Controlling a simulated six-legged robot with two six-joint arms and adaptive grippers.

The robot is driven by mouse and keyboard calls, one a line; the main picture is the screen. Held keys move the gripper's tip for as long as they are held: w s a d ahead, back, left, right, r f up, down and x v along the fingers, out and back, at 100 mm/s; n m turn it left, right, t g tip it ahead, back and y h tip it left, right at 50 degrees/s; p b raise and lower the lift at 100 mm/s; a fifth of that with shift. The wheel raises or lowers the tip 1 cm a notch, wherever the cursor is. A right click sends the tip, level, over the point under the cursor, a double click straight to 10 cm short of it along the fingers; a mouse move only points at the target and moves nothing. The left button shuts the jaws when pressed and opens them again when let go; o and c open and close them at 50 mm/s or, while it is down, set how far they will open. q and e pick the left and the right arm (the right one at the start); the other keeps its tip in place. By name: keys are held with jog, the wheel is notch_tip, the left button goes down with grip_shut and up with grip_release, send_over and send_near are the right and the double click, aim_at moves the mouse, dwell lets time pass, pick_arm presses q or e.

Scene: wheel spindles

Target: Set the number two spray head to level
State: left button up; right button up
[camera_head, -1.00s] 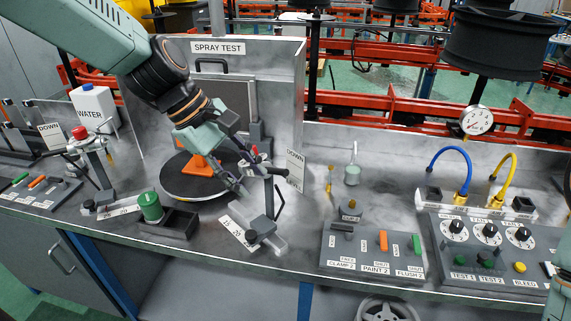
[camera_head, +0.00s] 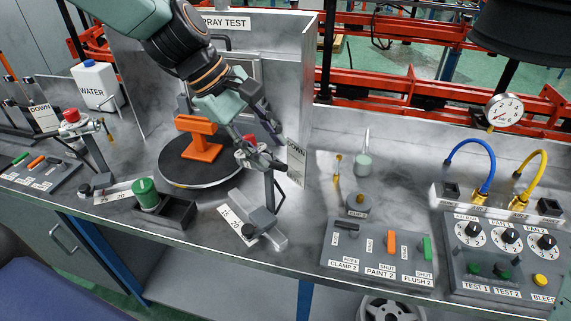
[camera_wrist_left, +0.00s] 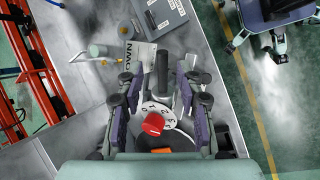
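The number two spray head (camera_head: 262,158) tops a dark upright post right of the round turntable (camera_head: 178,183), beside a white DOWN sign (camera_head: 296,163). My left gripper (camera_head: 250,140) comes down over it and partly hides it, so its tilt is hard to tell in the head view. In the left wrist view my left gripper's fingers (camera_wrist_left: 162,85) are apart. A red knob (camera_wrist_left: 153,124) on a numbered white dial (camera_wrist_left: 158,109) and a dark grey bar (camera_wrist_left: 163,72) lie between them, with gaps visible. My right gripper is not in view.
An orange block (camera_head: 199,138) stands on the turntable. A slide base marked 15 and 20 (camera_head: 236,212) carries the post. A green knob (camera_head: 146,194) is at the left. A switch panel (camera_head: 372,256) and a gauge (camera_head: 504,111) are at the right.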

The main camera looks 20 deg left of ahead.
aim_at(279, 165)
pick_arm(q)
jog(key=x, duration=0.2)
jog(key=b+x, duration=0.1)
jog(key=x, duration=0.1)
jog(key=b+x, duration=0.1)
jog(key=shift+a+f, duration=0.1)
jog(key=shift+f, duration=0.4)
jog(key=shift+w+d+f, duration=0.15)
jog(key=shift+d+f, duration=0.1)
jog(key=shift+d, duration=0.05)
jog(key=shift+s+a+r, duration=0.15)
jog(key=shift+s+a, duration=0.05)
jog(key=shift+s, duration=0.1)
jog(key=shift+w+d, duration=0.15)
jog(key=shift+w, duration=0.15)
jog(key=c, duration=0.4)
jog(key=shift+c, duration=0.7)
jog(key=shift+s, duration=0.1)
grip_shut()
